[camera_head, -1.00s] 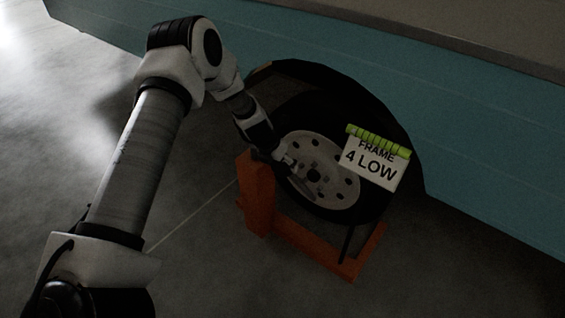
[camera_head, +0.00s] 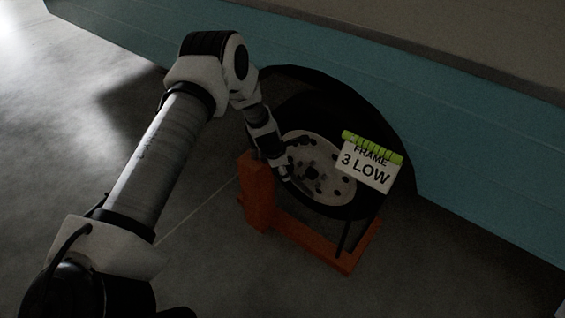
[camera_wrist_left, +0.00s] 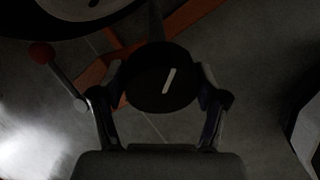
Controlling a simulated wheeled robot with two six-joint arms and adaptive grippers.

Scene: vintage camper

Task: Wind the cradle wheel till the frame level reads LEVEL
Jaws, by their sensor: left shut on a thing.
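The orange cradle (camera_head: 300,242) stands on the floor by the wheel arch, below a dark tire with a pale, holed rim (camera_head: 330,184). The frame level, a white sign (camera_head: 364,166) under a green strip (camera_head: 372,147), reads "FRAME 3 LOW". My left gripper (camera_head: 277,167) is beside the cradle's upright, in front of the rim. In the left wrist view, its fingers are shut on a round black cradle wheel (camera_wrist_left: 160,78) with a white mark. In the head view my gripper hides this wheel. My right gripper is not in view.
A teal camper side (camera_head: 480,180) runs behind the tire. A lever with a red ball end (camera_wrist_left: 41,53) shows left of my gripper in the left wrist view. The grey floor (camera_head: 430,270) is clear at the front right.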

